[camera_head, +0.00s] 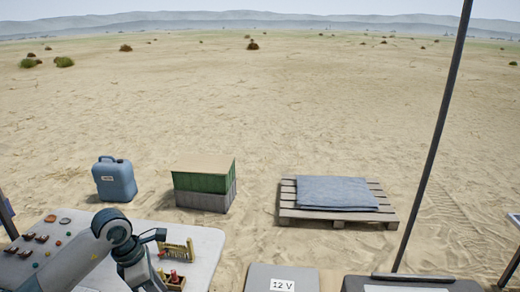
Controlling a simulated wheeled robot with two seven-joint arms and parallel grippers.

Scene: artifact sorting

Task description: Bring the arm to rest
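My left arm comes in from the lower left over a pale table (205,243), bends at a rounded joint and runs down past the bottom edge. The fingers of my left gripper do not show, so I cannot see whether it holds anything. My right arm and gripper are not in view. Several small brown, orange and green pieces lie on the table's left part. A tan slotted rack (178,250) and a small wooden box (174,283) with red items stand right of my arm. My arm hides part of the tabletop.
Beyond the table on sand stand a blue canister (115,182), a green and grey crate (204,187) and a pallet (338,216) with a folded grey cloth (336,193). A 12 V case (282,278) is at the bottom. A dark pole (435,135) rises at right.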

